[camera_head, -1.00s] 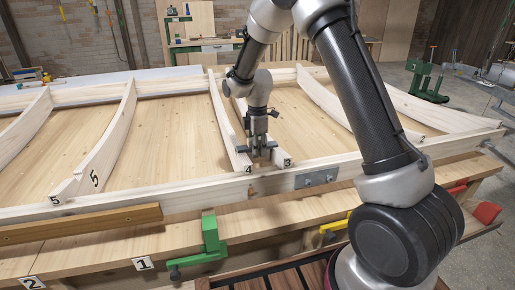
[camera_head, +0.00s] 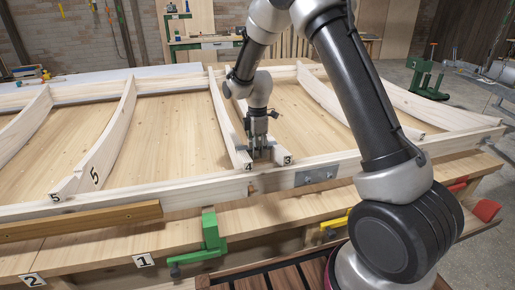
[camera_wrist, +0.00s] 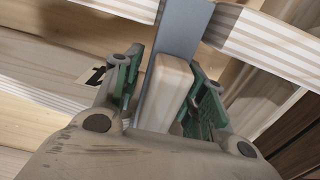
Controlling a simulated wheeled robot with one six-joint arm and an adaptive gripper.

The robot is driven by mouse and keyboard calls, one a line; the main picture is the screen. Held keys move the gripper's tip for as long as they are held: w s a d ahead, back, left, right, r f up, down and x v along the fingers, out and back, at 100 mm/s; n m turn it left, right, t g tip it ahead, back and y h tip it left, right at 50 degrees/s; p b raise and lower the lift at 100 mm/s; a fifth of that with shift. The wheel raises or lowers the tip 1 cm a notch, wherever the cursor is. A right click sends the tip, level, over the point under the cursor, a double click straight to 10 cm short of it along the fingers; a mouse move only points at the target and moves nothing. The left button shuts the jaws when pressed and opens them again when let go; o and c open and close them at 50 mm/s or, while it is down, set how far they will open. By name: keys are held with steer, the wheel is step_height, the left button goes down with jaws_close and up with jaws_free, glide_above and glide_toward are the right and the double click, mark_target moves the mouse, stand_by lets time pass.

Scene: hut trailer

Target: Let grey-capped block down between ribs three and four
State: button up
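My gripper (camera_head: 260,146) points down between rib four (camera_head: 227,125) and rib three (camera_head: 282,153), near their numbered front ends. It is shut on the grey-capped block (camera_wrist: 171,85), whose pale wood and grey face show between the green-padded fingers in the wrist view. In the head view, grey parts show at both sides of the fingertips, close to the two ribs. The block sits low in the gap. I cannot tell whether it touches the ribs or the panel below.
A long front rail (camera_head: 205,191) crosses the rib ends, with a metal plate (camera_head: 316,177) on it. A green clamp (camera_head: 211,236) grips the bench edge. Rib five (camera_head: 105,150) stands to the left. The wide panel area between ribs four and five is clear.

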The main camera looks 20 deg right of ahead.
steer(key=shift+r, duration=0.1)
step_height(320, 180, up, 12)
steer(key=shift+f, duration=0.1)
stand_by(0.5)
steer(key=shift+m, duration=0.6)
steer(key=shift+s+d+f+m, duration=0.15)
steer(key=shift+s+m, duration=0.1)
steer(key=shift+m, duration=0.45)
steer(key=s+d+r+m+t, duration=0.1)
steer(key=s+d+r+m, duration=0.3)
steer(key=s, duration=0.7)
steer(key=s+d+r+m+t, duration=0.2)
steer(key=s+d+r+m, duration=0.3)
steer(key=s, duration=0.6)
steer(key=s+d+r+m+t, duration=0.1)
steer(key=s+d+r+m, duration=0.4)
steer(key=s, duration=0.6)
steer(key=shift+s+d+m, duration=0.25)
steer(key=shift+d+m, duration=0.05)
steer(key=shift+m, duration=0.4)
